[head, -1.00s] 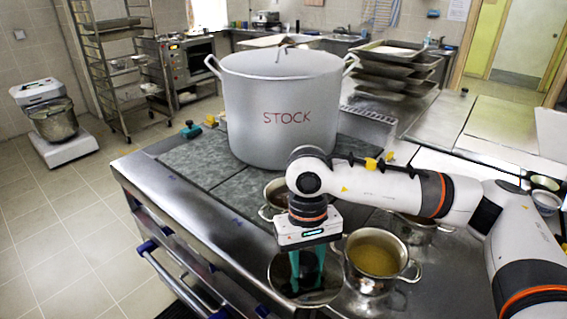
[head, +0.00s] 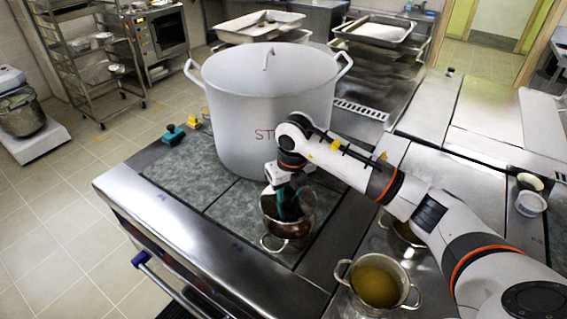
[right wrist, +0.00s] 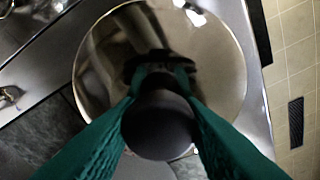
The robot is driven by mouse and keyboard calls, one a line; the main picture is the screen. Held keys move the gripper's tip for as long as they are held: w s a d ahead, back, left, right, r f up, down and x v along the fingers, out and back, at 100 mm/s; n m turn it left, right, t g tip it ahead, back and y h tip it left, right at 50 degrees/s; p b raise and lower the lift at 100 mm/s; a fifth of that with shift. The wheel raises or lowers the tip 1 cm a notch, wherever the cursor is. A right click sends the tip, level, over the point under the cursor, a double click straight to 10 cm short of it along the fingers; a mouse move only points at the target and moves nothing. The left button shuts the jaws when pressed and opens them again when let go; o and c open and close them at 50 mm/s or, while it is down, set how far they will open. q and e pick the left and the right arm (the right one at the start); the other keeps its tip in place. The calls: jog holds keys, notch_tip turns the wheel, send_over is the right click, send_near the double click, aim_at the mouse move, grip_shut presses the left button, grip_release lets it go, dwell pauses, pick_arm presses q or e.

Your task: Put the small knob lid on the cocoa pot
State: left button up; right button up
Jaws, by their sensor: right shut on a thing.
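My right gripper (head: 288,208), with green fingers, is shut on the black knob (right wrist: 160,125) of the small round lid (right wrist: 215,65). In the right wrist view the lid's shiny disc spreads out beyond the fingertips. In the head view the lid is at the pot with dark brown contents (head: 283,230), in front of the stockpot. My fingers and the lid cover much of that pot's mouth. I cannot tell whether the lid touches the rim. My left gripper is not in view.
The big stockpot (head: 265,100) stands close behind my right gripper. A pot of amber liquid (head: 375,285) stands at the front right, and another pot (head: 405,232) is partly behind my arm. The steel counter at the front left (head: 190,235) is clear.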

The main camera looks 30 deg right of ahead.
aim_at(290, 201)
jog(key=shift+w+d+r+m, duration=0.2)
jog(key=shift+m, duration=0.4)
jog(key=shift+d, duration=0.1)
jog(key=shift+f+m, duration=0.1)
jog(key=shift+m, duration=0.2)
jog(key=shift+s+f, duration=0.1)
jog(key=shift+f, duration=0.3)
notch_tip(290, 201, down, 4)
jog(key=b, duration=0.3)
jog(key=shift+f+b, duration=0.45)
jog(key=shift+f, duration=0.25)
jog(key=shift+f+b, duration=0.6)
jog(key=shift+b, duration=0.25)
